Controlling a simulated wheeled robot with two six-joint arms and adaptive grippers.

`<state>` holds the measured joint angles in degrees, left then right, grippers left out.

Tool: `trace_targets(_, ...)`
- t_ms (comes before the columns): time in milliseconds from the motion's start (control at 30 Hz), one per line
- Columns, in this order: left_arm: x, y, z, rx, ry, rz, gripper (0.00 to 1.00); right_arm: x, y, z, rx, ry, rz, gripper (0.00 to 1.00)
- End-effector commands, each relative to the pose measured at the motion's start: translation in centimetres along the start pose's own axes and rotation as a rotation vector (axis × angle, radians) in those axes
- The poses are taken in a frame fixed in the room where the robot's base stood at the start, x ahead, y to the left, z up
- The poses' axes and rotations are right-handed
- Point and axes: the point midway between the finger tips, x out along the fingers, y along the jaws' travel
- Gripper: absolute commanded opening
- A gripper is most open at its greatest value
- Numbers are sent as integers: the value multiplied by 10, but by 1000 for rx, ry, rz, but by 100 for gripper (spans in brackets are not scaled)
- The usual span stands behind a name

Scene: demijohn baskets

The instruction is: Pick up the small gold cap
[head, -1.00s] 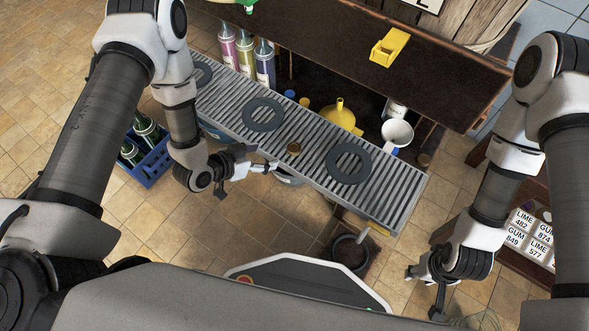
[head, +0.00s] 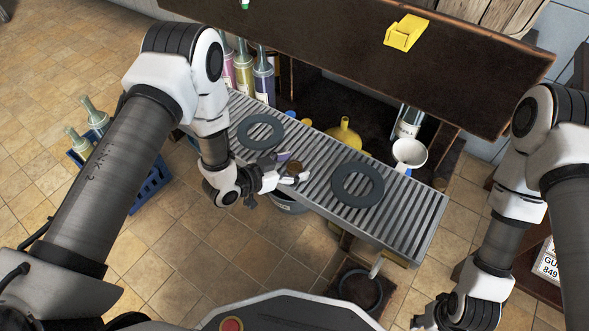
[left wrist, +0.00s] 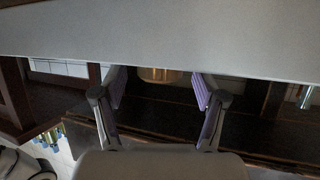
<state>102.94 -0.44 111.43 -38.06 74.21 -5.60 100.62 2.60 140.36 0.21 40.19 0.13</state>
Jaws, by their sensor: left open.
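The small gold cap (head: 295,167) sits on the grey slatted rack (head: 405,218), between the two dark rings. My left gripper (head: 291,168) is open at the cap, with a finger on either side of it. The left wrist view shows the cap (left wrist: 160,75) as a brassy shape between the two open fingers (left wrist: 159,95), partly hidden by a pale band across the top. Whether the fingers touch it I cannot tell. My right gripper (head: 428,318) is low at the bottom right, away from the rack; its fingers do not show clearly.
Dark rings (head: 260,131) and (head: 358,186) lie on the rack on either side of the cap. A blue crate (head: 152,190) stands on the floor at left.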

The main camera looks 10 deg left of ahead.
Motion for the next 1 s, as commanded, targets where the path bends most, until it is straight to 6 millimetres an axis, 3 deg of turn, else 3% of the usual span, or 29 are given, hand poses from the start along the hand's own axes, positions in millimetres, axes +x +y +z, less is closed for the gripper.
trace_targets(33,0,0,0,0,0,0,72,-1,0,0,0,0,0,40)
trace_targets(100,0,0,0,0,0,0,47,-1,0,0,0,0,0,40)
trace_targets(200,0,0,0,0,-1,0,18,0,0,0,0,0,0,40)
trace_targets(633,-2,0,-4,0,-1,0,18,-4,0,0,-1,-1,0,40)
trace_targets(933,-18,0,-41,0,-1,0,18,-37,-1,2,-6,-5,-1,40)
trace_targets(1000,-30,0,-31,-7,-4,-2,18,-40,-1,2,-7,-6,-1,40)
